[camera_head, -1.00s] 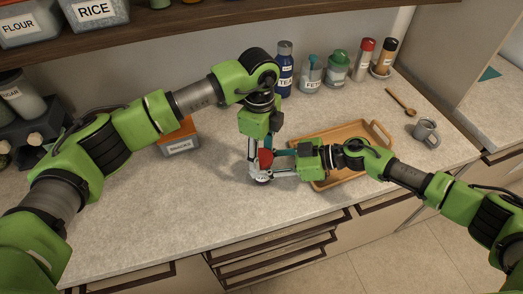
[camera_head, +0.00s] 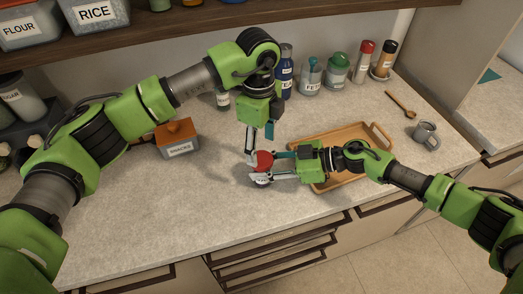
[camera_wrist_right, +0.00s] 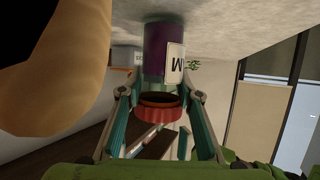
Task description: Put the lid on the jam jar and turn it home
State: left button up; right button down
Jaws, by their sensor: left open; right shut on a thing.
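The red lid (camera_head: 264,160) is between the fingers of my right gripper (camera_head: 266,168), which is shut on it above the counter. In the right wrist view the lid (camera_wrist_right: 158,109) shows as a red ring with a dark hollow side turned towards the counter. A purple jar with a white label (camera_wrist_right: 164,50), its text only partly readable, stands on the counter beyond the fingers, apart from the lid. My left gripper (camera_head: 259,140) is open and empty, pointing down just above the lid.
A tan tray (camera_head: 325,180) lies under my right wrist. A snacks box (camera_head: 178,142) stands to the left. A labelled jar (camera_head: 222,99) is partly hidden behind my left arm. Several containers line the wall. A mug (camera_head: 427,135) and spoon (camera_head: 402,104) lie right. The front-left counter is clear.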

pick_arm(q)
jog(key=o, duration=0.6)
jog(key=shift+c, duration=0.2)
jog(key=shift+r, duration=0.15)
pick_arm(e)
jog(key=c, duration=1.4)
grip_release()
pick_arm(q)
notch_tip(320, 180, up, 12)
jog(key=shift+a, duration=0.15)
pick_arm(e)
jog(key=v, duration=1.2)
